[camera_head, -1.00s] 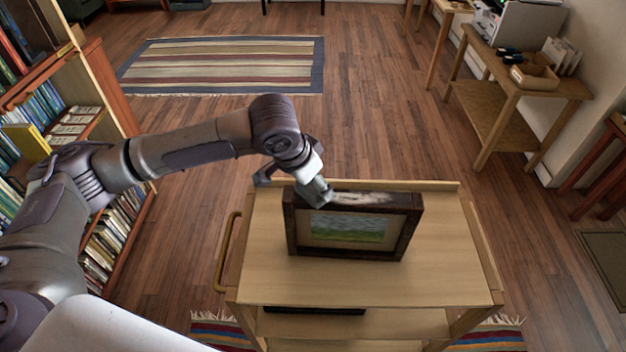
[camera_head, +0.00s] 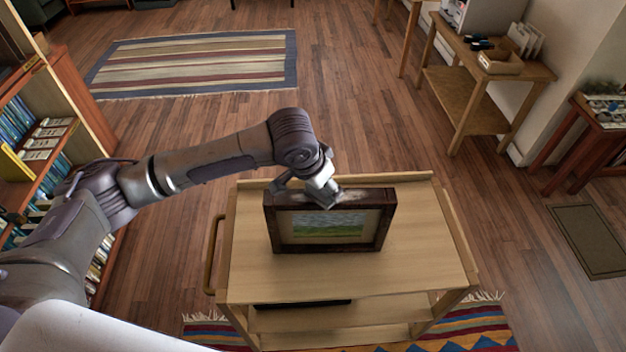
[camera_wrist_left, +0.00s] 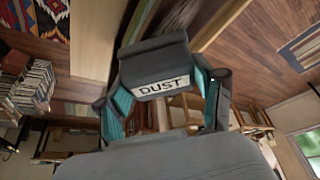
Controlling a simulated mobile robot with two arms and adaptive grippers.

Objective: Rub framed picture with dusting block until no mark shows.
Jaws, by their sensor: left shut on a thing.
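The framed picture (camera_head: 325,224) stands upright on the trolley's top shelf, a green and blue landscape in a dark wooden frame. A pale smear (camera_head: 352,197) shows on the frame's top edge, just right of my left gripper. My left gripper (camera_head: 324,192) is at the top edge, left of the frame's right end. In the left wrist view it is shut on the dusting block (camera_wrist_left: 155,64), a grey block with a "DUST" label. The head view hides most of the block, and I cannot tell whether it touches the frame. My right gripper is not in view.
The wooden trolley (camera_head: 345,276) has clear top space in front of the picture and a handle (camera_head: 211,255) on the left. A bookcase (camera_head: 40,145) stands at left. Side tables (camera_head: 480,75) stand at right. Rugs lie on the floor.

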